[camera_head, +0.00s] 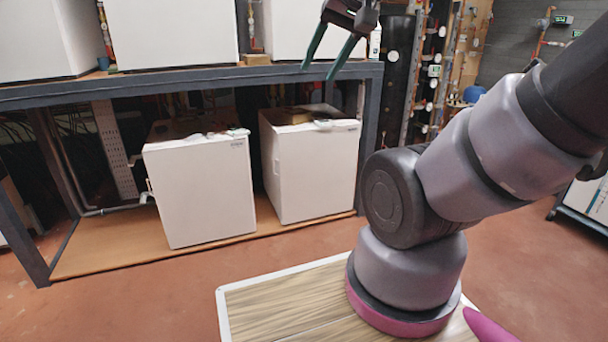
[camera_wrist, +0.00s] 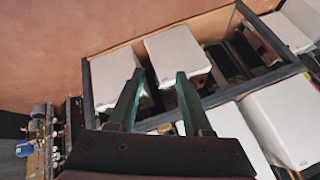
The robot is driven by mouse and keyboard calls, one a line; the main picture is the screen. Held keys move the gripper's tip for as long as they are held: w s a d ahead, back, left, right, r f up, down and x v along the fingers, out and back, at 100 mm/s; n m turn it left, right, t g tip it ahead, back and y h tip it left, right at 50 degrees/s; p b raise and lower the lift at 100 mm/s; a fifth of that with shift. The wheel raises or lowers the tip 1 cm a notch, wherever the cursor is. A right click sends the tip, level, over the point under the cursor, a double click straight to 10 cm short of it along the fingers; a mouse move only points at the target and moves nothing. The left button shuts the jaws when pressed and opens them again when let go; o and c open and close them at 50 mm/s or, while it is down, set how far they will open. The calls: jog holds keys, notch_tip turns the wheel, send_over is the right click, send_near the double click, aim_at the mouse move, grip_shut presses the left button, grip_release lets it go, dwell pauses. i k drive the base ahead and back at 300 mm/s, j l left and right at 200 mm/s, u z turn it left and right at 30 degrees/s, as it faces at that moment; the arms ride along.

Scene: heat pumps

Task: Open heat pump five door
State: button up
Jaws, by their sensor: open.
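Several white box-shaped heat pumps stand on a dark-framed rack. On the lower shelf are a left unit (camera_head: 200,190) and a right unit (camera_head: 315,172), both with plain white fronts. On the upper level are a left unit (camera_head: 28,42), a middle unit (camera_head: 172,32) and a right unit (camera_head: 290,28), cut off by the top edge. I cannot read which is number five, and no door stands visibly open. My gripper (camera_head: 318,72) is open and empty, in front of the upper right unit in the head view. Its green fingers also show in the wrist view (camera_wrist: 160,73).
The rack's dark shelf edge (camera_head: 190,82) and right post (camera_head: 370,130) lie near my gripper. Pipes and gauges (camera_head: 430,70) line the wall at the right. The reddish floor (camera_head: 130,310) in front of the rack is clear.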

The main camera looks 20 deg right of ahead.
aim_at(318, 168)
jog(key=i+j, duration=0.15)
jog(key=i, duration=0.55)
jog(key=i+j, duration=0.1)
jog(key=i, duration=0.65)
jog(key=i+j, duration=0.1)
jog(key=i, duration=0.6)
jog(key=z, duration=0.05)
